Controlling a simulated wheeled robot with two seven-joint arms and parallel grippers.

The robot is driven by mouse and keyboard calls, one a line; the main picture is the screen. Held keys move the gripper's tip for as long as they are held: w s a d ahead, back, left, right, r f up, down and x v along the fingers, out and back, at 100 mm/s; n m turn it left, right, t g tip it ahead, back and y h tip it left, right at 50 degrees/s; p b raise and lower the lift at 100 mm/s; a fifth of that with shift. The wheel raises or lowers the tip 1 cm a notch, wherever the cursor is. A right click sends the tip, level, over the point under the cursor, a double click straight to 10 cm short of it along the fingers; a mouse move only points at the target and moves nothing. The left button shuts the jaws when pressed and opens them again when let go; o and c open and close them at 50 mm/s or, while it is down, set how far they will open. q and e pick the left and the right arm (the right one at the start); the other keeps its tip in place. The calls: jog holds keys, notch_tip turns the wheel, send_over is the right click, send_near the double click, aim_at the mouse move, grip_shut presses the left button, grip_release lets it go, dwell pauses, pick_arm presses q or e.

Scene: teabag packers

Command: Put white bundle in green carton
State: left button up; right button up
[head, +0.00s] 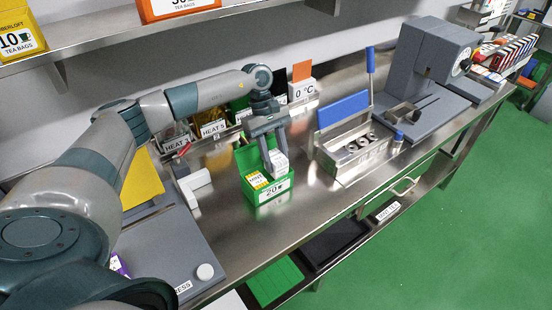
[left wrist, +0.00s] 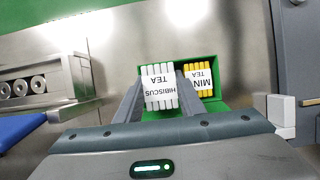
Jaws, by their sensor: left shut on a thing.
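The green carton (head: 268,194) stands open on the steel bench in the head view, with "20" on its front. It also shows in the left wrist view (left wrist: 207,68). A yellow bundle (left wrist: 199,82) labelled as mint tea sits in one side of it. My left gripper (head: 273,165) is over the carton, pointing down, and is shut on the white bundle (left wrist: 159,88). The bundle reads "HIBISCUS TEA" and is at the carton's other side. I cannot tell whether it touches the carton's floor. My right gripper is not in view.
A metal holder with a blue lid (head: 342,109) stands right of the carton. A grey machine (head: 432,60) stands farther right. Labelled bins (head: 213,130) line the wall behind. A grey press base (head: 165,255) lies at left, with white blocks (head: 195,185) nearby.

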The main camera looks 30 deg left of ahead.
pick_arm(q)
jog(key=shift+f+b, duration=0.35)
jog(key=o, duration=1.1)
jog(key=shift+r, duration=0.15)
jog(key=shift+r+p, duration=0.7)
jog(key=shift+p, duration=0.35)
jog(key=shift+b+v, duration=0.75)
jog(key=shift+b, duration=0.25)
jog(key=shift+b+v, duration=2.1)
jog(key=shift+v, duration=3)
